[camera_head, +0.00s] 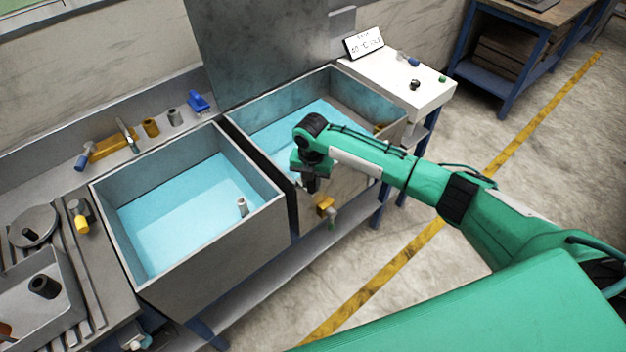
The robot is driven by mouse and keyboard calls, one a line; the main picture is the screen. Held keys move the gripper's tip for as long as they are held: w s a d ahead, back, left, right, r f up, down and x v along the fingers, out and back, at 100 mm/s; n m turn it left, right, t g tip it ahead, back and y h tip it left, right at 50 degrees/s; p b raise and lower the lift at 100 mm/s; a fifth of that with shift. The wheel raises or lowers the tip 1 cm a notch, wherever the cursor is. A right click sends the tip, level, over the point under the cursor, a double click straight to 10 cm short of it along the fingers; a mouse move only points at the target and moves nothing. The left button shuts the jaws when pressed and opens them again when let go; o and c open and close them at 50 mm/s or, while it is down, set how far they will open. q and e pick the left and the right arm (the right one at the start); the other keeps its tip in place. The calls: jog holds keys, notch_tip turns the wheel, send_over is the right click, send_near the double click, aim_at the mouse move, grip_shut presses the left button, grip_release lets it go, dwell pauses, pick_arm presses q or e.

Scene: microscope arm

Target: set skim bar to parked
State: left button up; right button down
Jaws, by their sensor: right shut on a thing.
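My right gripper (312,186) reaches down at the near left corner of the right tank (350,185). Its dark fingers are shut on a part that they and the wrist mostly hide, which I take for the skim bar. How far the bar is swung cannot be told. The right tank holds blue water, and my green right arm covers part of its front. A yellow fitting (325,206) with a green-tipped lever sits on the tank's front just below the fingers. My left gripper is not in view.
The left tank (200,205) holds blue water and a small grey cylinder (242,207). A brass valve block (110,148) and small fittings stand on the back ledge. A white side table (400,80) bears a sign (363,42).

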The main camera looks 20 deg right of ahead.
jog(key=shift+a, duration=0.15)
jog(key=c, duration=1.2)
grip_release()
jog(key=shift+a, duration=0.1)
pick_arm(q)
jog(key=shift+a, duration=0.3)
pick_arm(e)
jog(key=shift+o, duration=0.2)
jog(key=shift+s, duration=0.1)
jog(key=shift+r+b, duration=0.3)
jog(key=shift+r, duration=0.25)
notch_tip(320, 180, up, 12)
jog(key=b, duration=0.3)
jog(key=shift+f, duration=0.2)
jog(key=shift+r+b, duration=0.3)
jog(key=shift+r, duration=0.3)
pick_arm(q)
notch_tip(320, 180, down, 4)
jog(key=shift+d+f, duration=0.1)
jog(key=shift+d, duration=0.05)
